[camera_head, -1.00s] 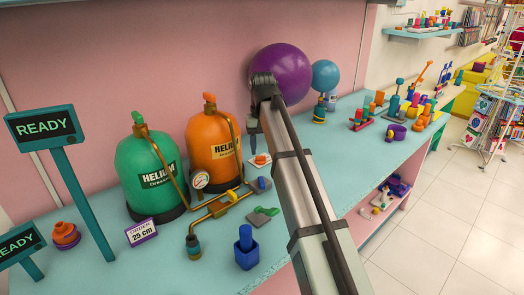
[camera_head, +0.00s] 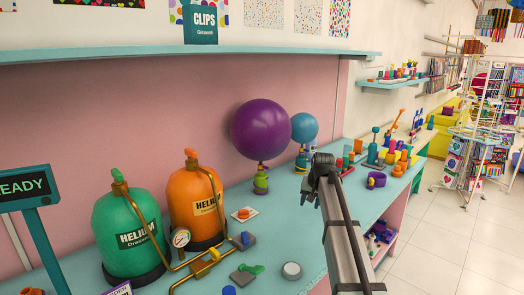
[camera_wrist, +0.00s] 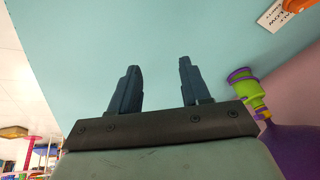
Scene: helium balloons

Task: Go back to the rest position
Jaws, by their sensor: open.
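My gripper (camera_wrist: 155,88) shows in the wrist view with its two dark fingers apart and nothing between them. In the head view my gripper (camera_head: 308,190) is at the end of my arm, over the right part of the counter, right of the purple balloon (camera_head: 261,129). The purple balloon sits on a green and purple stand (camera_head: 261,180); it also shows at the lower right of the wrist view (camera_wrist: 293,150). A blue balloon (camera_head: 304,127) stands just behind and right of it.
A green helium tank (camera_head: 128,235) and an orange helium tank (camera_head: 195,205) stand at the left with brass pipes. A READY sign (camera_head: 24,187) is at the left edge. Several colourful items crowd the turquoise counter (camera_head: 325,245) at the right. A shelf (camera_head: 190,53) runs above.

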